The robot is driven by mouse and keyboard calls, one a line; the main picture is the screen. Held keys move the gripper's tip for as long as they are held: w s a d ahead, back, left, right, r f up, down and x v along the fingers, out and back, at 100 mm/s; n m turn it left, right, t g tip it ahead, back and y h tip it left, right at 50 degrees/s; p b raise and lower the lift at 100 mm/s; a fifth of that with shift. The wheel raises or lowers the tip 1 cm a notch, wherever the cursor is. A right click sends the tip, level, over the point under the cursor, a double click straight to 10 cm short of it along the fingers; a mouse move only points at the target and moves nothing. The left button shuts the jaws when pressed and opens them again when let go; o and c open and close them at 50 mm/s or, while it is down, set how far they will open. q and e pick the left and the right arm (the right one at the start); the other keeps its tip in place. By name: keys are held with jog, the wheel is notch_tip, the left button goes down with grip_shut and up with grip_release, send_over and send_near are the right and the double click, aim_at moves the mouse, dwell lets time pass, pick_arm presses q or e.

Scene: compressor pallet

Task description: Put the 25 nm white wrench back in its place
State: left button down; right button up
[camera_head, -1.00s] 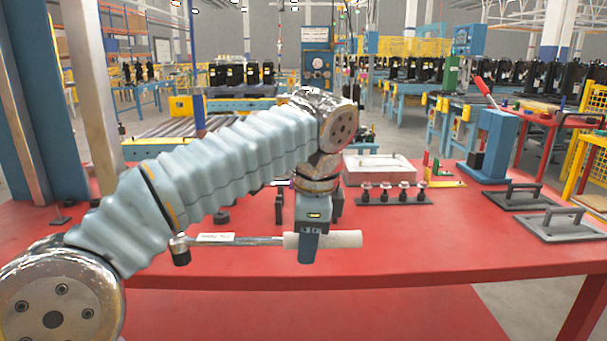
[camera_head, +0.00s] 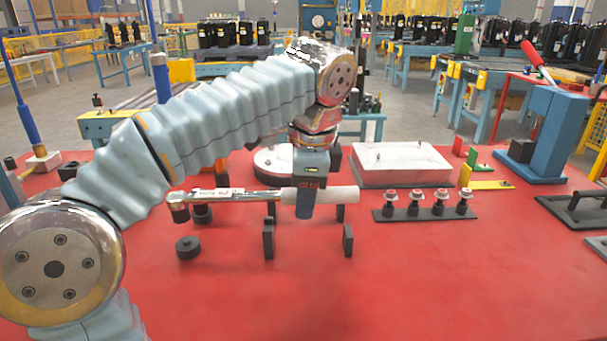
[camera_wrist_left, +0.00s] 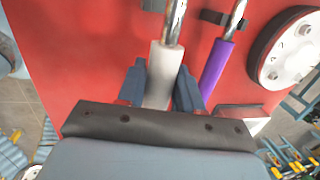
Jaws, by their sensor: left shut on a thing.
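My left gripper (camera_head: 305,203) is shut on the white handle of the white wrench (camera_head: 342,195). The wrench lies about level above the red table, its metal shaft and dark socket head pointing left. In the left wrist view the white handle (camera_wrist_left: 163,72) is between the two blue fingers (camera_wrist_left: 160,88). Black upright holders stand on the table in front of the wrench, one left (camera_head: 268,239) and one right (camera_head: 347,240); no tool lies in this front pair. More black holders are partly hidden behind the wrench. A purple-handled wrench (camera_wrist_left: 217,65) lies beside the white one in the wrist view.
A black strip with several red-and-white-topped fittings (camera_head: 424,213) stands to the right. Behind are a white block (camera_head: 402,162) and a round white-topped part (camera_head: 275,162). A black disc (camera_head: 188,247) lies left of the holders. The red table's front is clear.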

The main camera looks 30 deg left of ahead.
pick_arm(q)
jog(key=shift+w+a, duration=0.15)
jog(key=shift+w, duration=0.05)
jog(key=shift+s+f+b, duration=0.1)
jog(key=shift+f+b, duration=1.15)
jog(key=shift+f, duration=0.65)
jog(key=shift+f+b, duration=0.65)
jog(key=shift+f, duration=0.45)
jog(key=c, duration=0.7)
grip_release()
jog(key=shift+o, duration=0.2)
